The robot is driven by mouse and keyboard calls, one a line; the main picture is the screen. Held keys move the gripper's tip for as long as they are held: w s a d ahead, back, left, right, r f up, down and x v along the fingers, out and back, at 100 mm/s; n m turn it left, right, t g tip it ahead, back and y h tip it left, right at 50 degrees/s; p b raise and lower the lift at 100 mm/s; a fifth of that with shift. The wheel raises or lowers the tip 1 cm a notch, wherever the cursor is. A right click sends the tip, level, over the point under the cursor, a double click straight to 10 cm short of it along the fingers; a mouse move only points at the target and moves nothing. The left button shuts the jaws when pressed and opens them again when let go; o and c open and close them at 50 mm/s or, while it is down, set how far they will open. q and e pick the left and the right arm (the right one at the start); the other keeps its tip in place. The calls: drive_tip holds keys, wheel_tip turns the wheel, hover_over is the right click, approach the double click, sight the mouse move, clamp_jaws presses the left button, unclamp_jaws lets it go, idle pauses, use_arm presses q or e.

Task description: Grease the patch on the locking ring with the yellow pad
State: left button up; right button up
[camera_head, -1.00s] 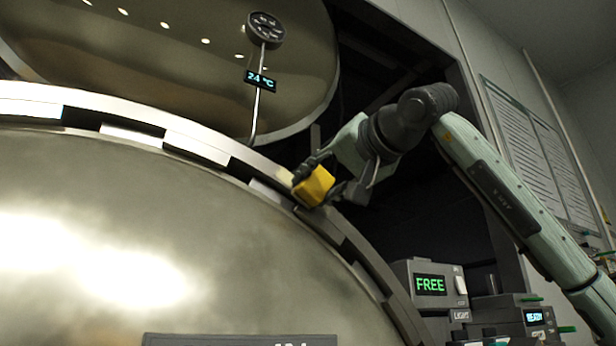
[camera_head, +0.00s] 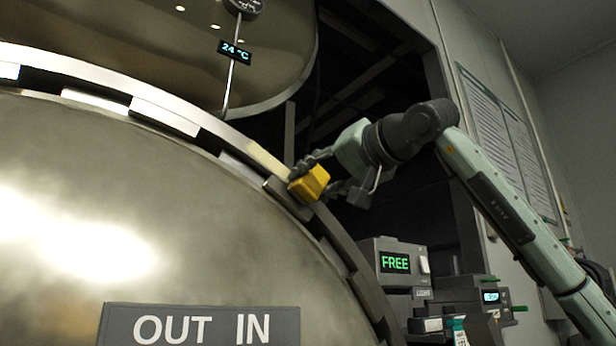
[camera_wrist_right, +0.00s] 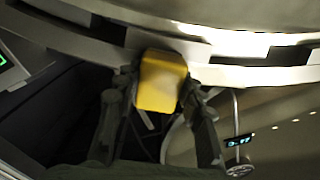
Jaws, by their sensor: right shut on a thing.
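The yellow pad (camera_head: 309,184) is held between the fingers of my right gripper (camera_head: 318,178), which is shut on it. The pad is at the outer rim of the locking ring (camera_head: 172,112), on its upper right part, and looks close to or touching it. In the right wrist view the pad (camera_wrist_right: 161,81) sits between the two fingers against the ring's edge (camera_wrist_right: 250,76). A paler yellowish stretch of the ring (camera_head: 268,160) lies just up and left of the pad. My left gripper is not in view.
A large polished door (camera_head: 150,210) fills the left, with an "OUT IN" plate (camera_head: 202,326) below. A gauge rod with a "24 °C" display (camera_head: 234,51) stands above the ring. A box reading "FREE" (camera_head: 395,262) and other equipment stand at lower right. A dark opening lies behind my right arm.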

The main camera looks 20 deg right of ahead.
drive_tip(key=shift+s, duration=0.1)
drive_tip(key=shift+v, duration=2.95)
drive_tip(key=v, duration=0.3)
drive_tip(key=shift+r, duration=0.1)
drive_tip(key=shift+a, duration=0.1)
